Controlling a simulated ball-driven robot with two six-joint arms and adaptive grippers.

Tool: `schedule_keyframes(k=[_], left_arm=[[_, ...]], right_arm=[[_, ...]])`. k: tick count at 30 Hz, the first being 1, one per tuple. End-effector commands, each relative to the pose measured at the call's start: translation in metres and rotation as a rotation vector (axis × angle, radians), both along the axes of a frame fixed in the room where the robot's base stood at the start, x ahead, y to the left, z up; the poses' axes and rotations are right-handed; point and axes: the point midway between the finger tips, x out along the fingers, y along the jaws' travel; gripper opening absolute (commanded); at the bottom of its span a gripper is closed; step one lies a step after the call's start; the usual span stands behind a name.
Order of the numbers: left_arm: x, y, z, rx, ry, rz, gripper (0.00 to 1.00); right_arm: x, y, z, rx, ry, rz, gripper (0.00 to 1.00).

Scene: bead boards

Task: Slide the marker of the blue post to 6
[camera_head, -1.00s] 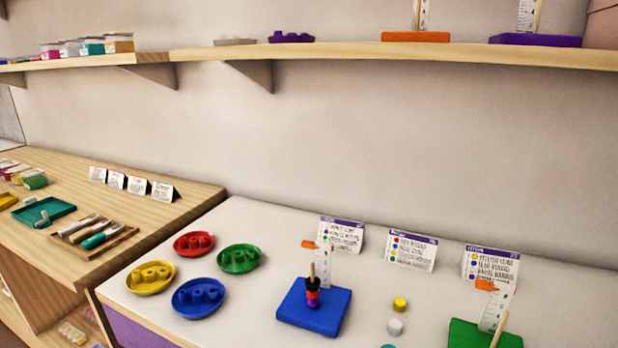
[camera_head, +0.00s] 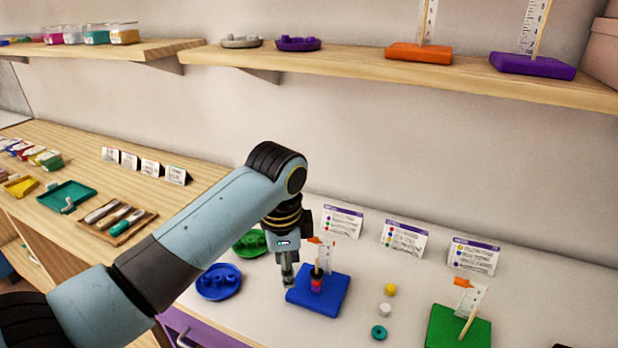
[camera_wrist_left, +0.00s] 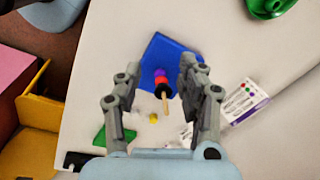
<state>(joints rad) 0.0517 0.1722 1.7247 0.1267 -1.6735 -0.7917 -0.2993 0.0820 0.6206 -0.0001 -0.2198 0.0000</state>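The blue post's base (camera_head: 318,290) stands on the white table. Its thin peg carries a short stack of beads (camera_head: 316,283), purple, red and black. A white number scale stands behind the peg, with an orange marker (camera_head: 314,241) near its top. My left gripper (camera_head: 288,281) points down just left of the blue base, above the table. In the left wrist view the fingers (camera_wrist_left: 160,90) are apart with nothing held; the blue base (camera_wrist_left: 165,53) and beads (camera_wrist_left: 160,80) show between and beyond them. The marker cannot be made out there. My right gripper is not in view.
A green post base (camera_head: 458,330) with its own orange marker stands to the right. Loose yellow, white and teal beads (camera_head: 385,309) lie between the posts. Printed cards (camera_head: 403,239) stand behind. Blue (camera_head: 218,283) and green dishes are at the left.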

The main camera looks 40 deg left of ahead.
Motion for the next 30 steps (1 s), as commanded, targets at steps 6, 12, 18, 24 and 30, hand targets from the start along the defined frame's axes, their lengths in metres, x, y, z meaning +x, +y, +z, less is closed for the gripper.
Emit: schedule_keyframes(k=[6, 12, 18, 24, 30], left_arm=[[0.07, 0.013, 0.099, -0.009, 0.085, -0.37, 0.39], [0.084, 0.016, 0.119, -0.022, 0.113, -0.487, 0.39], [0.082, 0.016, 0.089, -0.023, 0.117, -0.491, 0.39], [0.083, 0.016, 0.051, -0.023, 0.115, -0.489, 0.39], [0.083, 0.016, 0.024, -0.021, 0.113, -0.49, 0.39]], right_arm=[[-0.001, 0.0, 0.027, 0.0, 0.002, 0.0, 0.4], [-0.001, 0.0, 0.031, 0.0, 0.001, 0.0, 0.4], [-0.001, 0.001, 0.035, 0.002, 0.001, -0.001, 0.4], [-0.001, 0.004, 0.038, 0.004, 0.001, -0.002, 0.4], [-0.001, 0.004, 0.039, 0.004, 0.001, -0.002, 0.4]])
